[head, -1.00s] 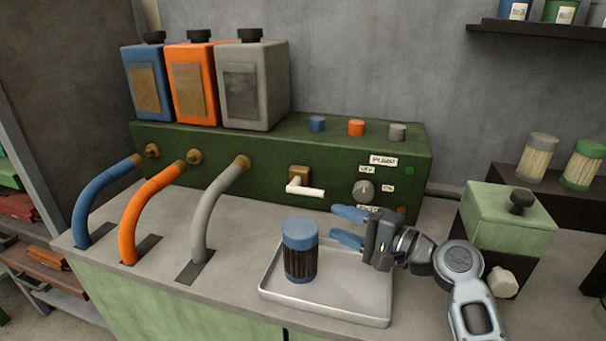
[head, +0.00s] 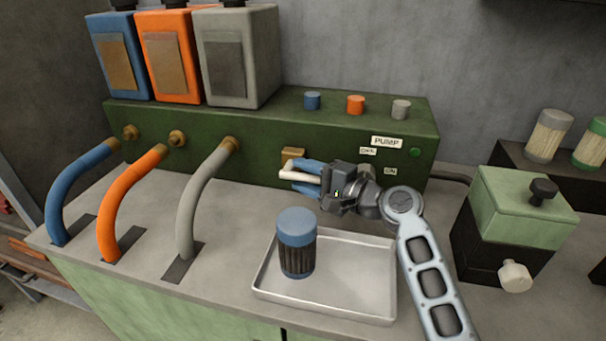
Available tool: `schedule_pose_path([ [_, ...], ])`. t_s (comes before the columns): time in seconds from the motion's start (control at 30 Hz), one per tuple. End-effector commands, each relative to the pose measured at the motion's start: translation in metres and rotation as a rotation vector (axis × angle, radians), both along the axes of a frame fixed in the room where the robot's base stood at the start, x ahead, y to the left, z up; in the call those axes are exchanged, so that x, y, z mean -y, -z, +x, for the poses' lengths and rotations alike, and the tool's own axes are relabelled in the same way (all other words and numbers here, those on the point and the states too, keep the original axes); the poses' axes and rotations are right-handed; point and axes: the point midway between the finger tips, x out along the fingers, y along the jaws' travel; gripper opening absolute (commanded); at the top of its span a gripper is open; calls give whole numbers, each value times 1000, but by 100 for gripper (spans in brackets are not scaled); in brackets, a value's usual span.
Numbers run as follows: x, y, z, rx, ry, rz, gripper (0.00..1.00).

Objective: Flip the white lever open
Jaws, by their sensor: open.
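The white lever (head: 290,175) sits on a brass block (head: 293,155) on the front of the green pump box (head: 200,131). It points to the right, and its right end is partly hidden by my gripper. My gripper (head: 303,177) has blue fingers and is open. Its fingers are at the lever, one seen above it and one below; I cannot tell whether they touch it.
A silver tray (head: 350,300) with a blue-capped jar (head: 297,245) stands below my gripper. Blue, orange and grey hoses (head: 205,190) run at the left. A green-lidded box (head: 520,205) stands at the right. The PUMP label (head: 387,141) is right of the lever.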

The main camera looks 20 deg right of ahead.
Motion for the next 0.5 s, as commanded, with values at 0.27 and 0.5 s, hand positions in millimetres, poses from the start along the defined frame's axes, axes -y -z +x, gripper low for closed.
schedule_pose_path([
  [0.27, -3, 1, 5, 0, 1, -1, 44],
  [0.5, -3, 1, 5, 0, 0, 0, 30],
])
